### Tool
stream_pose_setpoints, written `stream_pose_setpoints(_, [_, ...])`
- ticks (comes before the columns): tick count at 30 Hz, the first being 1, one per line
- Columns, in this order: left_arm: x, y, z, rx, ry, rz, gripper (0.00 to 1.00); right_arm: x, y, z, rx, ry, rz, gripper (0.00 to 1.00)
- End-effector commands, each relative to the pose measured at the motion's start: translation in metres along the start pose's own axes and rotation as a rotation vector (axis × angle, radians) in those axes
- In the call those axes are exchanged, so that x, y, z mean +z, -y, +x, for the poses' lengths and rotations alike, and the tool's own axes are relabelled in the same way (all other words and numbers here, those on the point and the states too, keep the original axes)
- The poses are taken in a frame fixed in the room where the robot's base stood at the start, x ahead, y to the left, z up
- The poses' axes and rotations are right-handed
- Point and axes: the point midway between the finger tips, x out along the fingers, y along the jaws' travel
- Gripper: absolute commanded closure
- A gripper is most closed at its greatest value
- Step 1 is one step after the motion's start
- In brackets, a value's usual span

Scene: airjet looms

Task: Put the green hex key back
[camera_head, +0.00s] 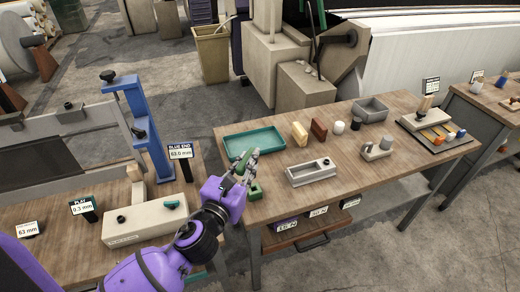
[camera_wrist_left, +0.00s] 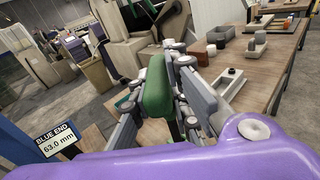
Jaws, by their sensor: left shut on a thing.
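My left gripper (camera_head: 246,166) is over the front left corner of the middle workbench, shut on a green piece that I take to be the green hex key (camera_head: 242,161). A small green block (camera_head: 255,192) sits on the bench just below and right of the fingers. I cannot tell whether it is a holder. My right gripper is not in view.
A teal tray (camera_head: 228,150) lies behind the gripper. To its right are a grey narrow box (camera_head: 311,174), yellow and brown blocks, and a grey bin (camera_head: 371,109). On the left bench stand a blue post (camera_head: 150,130) and a sign reading BLUE END 63.0 mm (camera_head: 180,152).

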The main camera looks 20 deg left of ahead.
Motion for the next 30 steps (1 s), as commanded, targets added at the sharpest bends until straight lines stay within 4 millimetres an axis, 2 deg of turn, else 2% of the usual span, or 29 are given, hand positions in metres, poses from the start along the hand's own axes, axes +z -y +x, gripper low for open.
stream_pose_setpoints(1, [-0.011, -0.002, 0.017, -0.015, -0.002, -0.004, 1.00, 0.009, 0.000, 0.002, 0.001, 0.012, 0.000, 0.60])
stream_pose_setpoints(3, [-0.014, -0.006, 0.035, -0.032, 0.005, -0.012, 1.00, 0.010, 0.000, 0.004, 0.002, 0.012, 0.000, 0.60])
stream_pose_setpoints(7, [-0.012, -0.009, 0.052, -0.049, 0.019, -0.021, 1.00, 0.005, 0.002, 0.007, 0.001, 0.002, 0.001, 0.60])
stream_pose_setpoints(20, [-0.006, -0.010, 0.054, -0.051, 0.027, -0.021, 1.00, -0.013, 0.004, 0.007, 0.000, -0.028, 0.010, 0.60])
stream_pose_setpoints(27, [-0.039, -0.007, 0.053, -0.051, 0.014, -0.025, 1.00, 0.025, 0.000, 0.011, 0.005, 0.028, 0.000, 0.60])
stream_pose_setpoints(30, [-0.049, -0.007, 0.054, -0.051, 0.014, -0.025, 1.00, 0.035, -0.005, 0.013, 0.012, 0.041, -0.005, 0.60])
